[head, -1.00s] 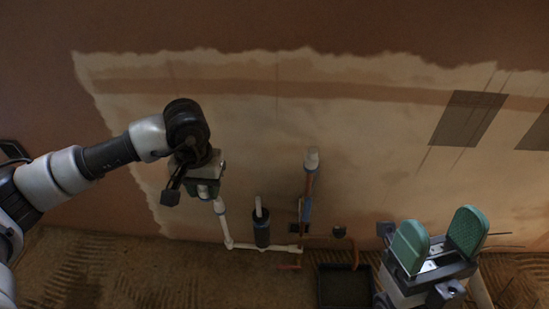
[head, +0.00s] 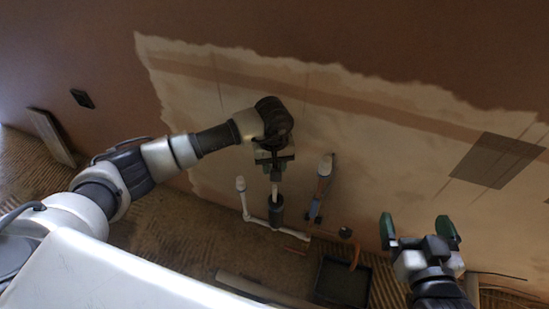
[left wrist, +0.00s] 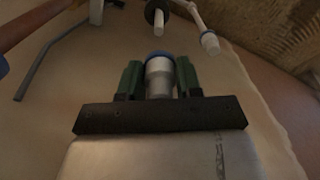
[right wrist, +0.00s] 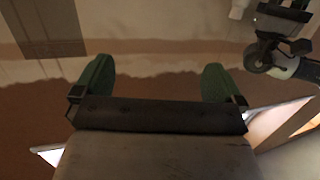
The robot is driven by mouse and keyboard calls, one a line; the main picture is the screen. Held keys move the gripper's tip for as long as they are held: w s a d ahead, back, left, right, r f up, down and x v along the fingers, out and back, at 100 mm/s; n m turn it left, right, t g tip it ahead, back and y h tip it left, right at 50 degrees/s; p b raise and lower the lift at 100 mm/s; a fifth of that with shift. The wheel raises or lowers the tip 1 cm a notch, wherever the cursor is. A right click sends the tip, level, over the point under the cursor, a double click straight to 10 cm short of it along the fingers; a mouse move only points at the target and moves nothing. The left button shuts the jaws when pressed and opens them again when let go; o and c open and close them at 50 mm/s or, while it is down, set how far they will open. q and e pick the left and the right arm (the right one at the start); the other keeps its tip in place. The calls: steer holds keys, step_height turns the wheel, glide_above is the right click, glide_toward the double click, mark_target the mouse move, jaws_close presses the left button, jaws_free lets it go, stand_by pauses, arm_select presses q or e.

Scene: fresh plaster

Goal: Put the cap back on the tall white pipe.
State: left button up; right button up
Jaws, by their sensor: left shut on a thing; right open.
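My left gripper (head: 272,168) is shut on a pale grey-white cap with a blue rim (left wrist: 158,75), seen between the green fingers in the left wrist view. In the head view it hangs over the middle white pipe (head: 275,189), which stands in a dark sleeve. In the left wrist view this pipe's white end (left wrist: 158,22) is apart from the cap. Another white pipe (head: 241,186) stands left of it, with a thicker end. I cannot tell for certain which is the tall one. My right gripper (head: 417,226) is open and empty.
A blue and copper pipe with a white end (head: 325,164) stands just right of the left gripper. A black tray (head: 341,284) lies on the floor below. A pale board (head: 262,289) lies near it. The pipes stand close to the plastered wall (head: 375,150).

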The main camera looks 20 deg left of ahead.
mark_target(274, 187)
arm_select(q)
steer(key=shift+d+f, duration=0.1)
steer(key=shift+f, duration=0.6)
step_height(274, 187, down, 3)
steer(key=shift+r+b, duration=0.15)
steer(key=shift+b, duration=0.85)
step_height(274, 187, down, 2)
steer(key=shift+b, duration=0.85)
steer(key=shift+f, duration=0.25)
arm_select(e)
step_height(274, 187, up, 11)
steer(key=s+a+t+y, duration=0.1)
steer(key=s+t+y, duration=0.2)
steer(key=t, duration=0.7)
arm_select(q)
steer(key=shift+f+b, duration=0.1)
steer(key=shift+b, duration=0.25)
arm_select(e)
steer(key=shift+s+t+y, duration=0.1)
steer(key=shift+t+y, duration=0.3)
steer(key=shift+y, duration=0.1)
steer(key=shift+s+r+t, duration=0.25)
steer(key=shift+t, duration=0.05)
steer(key=shift+s, duration=0.1)
